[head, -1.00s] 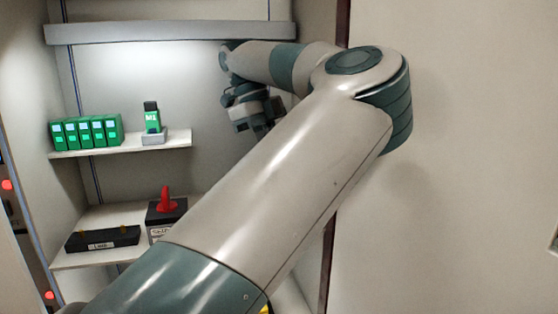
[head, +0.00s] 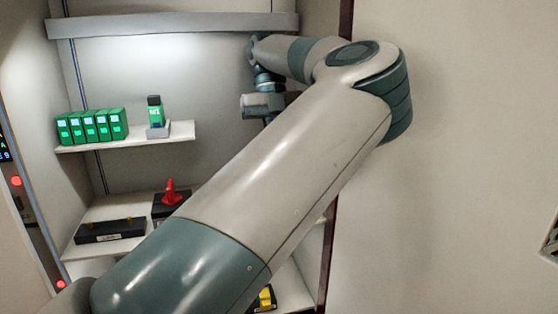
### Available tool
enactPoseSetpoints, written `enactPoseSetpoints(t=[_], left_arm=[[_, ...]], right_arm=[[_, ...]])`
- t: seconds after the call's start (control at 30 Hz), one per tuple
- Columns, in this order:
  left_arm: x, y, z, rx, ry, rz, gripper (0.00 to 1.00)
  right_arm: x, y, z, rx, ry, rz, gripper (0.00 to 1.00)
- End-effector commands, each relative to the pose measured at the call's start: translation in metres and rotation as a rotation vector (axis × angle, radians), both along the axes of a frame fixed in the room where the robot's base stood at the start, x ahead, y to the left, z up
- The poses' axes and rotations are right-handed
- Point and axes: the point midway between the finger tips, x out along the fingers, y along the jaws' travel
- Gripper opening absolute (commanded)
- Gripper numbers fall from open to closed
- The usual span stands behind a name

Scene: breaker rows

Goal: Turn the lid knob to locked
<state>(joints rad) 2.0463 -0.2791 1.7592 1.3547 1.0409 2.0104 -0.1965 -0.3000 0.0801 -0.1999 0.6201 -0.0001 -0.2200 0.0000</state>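A red knob (head: 170,190) stands upright on a small dark box (head: 160,209) on the lower shelf. I cannot tell whether this is the lid knob, and no locked mark is readable. My arm covers the box's right side. My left gripper (head: 262,106) hangs near the cabinet's right side, above and to the right of the red knob and apart from it. It is small and partly behind my own arm, so its fingers cannot be made out. A yellow part (head: 265,298) shows low down, mostly hidden by my arm. My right gripper is not in view.
The upper shelf (head: 185,131) holds a row of several green modules (head: 92,126) and a single green module (head: 155,112) on a grey base. A long black block (head: 110,230) lies on the lower shelf (head: 75,250). A grey bar (head: 170,25) crosses the cabinet's top.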

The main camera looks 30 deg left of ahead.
Motion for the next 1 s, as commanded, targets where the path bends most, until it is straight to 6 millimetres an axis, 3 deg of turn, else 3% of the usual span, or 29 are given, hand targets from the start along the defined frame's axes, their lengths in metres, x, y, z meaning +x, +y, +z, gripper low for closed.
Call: enactPoseSetpoints(t=[0.47, 0.5, 0.57, 1.0], left_arm=[[0.0001, 0.0003, -0.0003, 0.002, -0.001, -0.019, 0.00], [0.0001, 0.0003, -0.0003, 0.002, -0.001, -0.019, 0.13], [0.0001, 0.0002, -0.0003, 0.002, -0.001, -0.019, 0.25], [0.0000, 0.0002, -0.0002, 0.001, -0.001, -0.015, 0.25]], right_arm=[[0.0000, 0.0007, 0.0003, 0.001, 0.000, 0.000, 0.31], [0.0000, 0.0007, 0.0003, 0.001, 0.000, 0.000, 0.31], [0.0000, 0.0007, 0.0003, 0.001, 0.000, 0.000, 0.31], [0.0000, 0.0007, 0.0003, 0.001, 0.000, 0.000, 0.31]])
